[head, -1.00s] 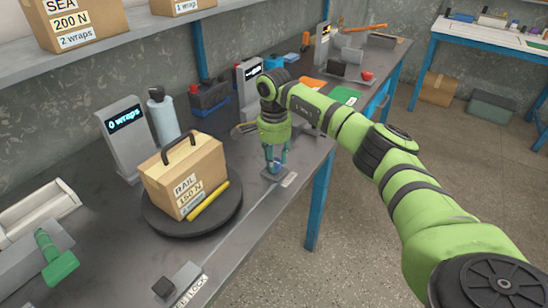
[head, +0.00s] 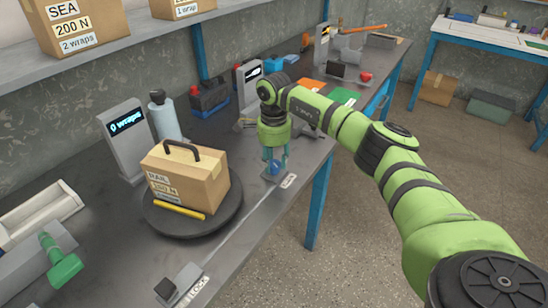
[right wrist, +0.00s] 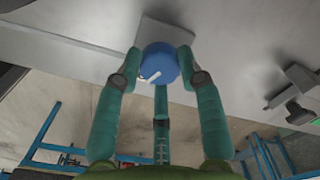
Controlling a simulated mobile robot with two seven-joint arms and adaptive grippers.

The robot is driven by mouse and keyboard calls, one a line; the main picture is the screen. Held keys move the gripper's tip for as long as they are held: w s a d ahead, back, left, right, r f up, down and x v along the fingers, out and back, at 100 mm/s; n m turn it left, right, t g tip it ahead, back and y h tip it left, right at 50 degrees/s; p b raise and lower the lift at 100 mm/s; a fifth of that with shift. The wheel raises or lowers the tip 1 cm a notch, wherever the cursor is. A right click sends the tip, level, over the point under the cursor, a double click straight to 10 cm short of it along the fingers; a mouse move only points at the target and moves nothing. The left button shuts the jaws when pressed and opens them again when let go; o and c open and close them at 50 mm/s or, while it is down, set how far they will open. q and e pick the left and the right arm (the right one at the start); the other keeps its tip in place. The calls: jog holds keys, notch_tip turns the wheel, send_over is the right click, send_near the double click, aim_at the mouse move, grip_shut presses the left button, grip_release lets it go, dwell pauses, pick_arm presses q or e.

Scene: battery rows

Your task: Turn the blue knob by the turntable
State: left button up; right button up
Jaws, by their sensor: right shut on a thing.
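The blue knob (right wrist: 158,62) shows in the right wrist view, on a grey base plate (right wrist: 168,32), with a white pointer mark toward its lower left. My right gripper (head: 275,168) is shut on the knob, its fingers touching the left and right sides. In the head view the fingers reach down onto the knob and mostly hide it. The turntable (head: 225,217) is a dark round disc to the left of the knob. It bears a cardboard box (head: 205,185) with a black handle and a yellow bar (head: 179,212). My left gripper is not in view.
A grey display (head: 126,128) reading "0 wraps" and a grey bottle (head: 162,118) stand behind the turntable. A block by a LOCK label (head: 198,287) sits at the near edge. A green-handled tool (head: 60,262) lies at left. The floor right of the bench is open.

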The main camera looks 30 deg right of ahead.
jog(key=m+p, duration=0.1)
jog(key=m, duration=0.4)
jog(key=shift+m, duration=0.3)
jog(key=m+p, duration=0.1)
jog(key=m, duration=0.4)
jog(key=shift+p, duration=0.4)
jog(key=m+p, duration=0.1)
jog(key=m, duration=0.4)
jog(key=shift+m+p, duration=0.35)
jog(key=shift+m, duration=0.05)
jog(key=m+p, duration=0.2)
jog(key=m, duration=0.3)
jog(key=shift+r, duration=0.1)
jog(key=m+p, duration=0.2)
jog(key=m, duration=0.4)
jog(key=shift+p, duration=0.4)
jog(key=m+p, duration=0.3)
jog(key=m, duration=0.2)
jog(key=shift+r, duration=0.1)
jog(key=m+p, duration=0.3)
jog(key=m, duration=0.2)
jog(key=shift+m+p, duration=1.2)
jog(key=shift+m, duration=1)
jog(key=shift+f+m, duration=0.2)
jog(key=shift+m, duration=0.3)
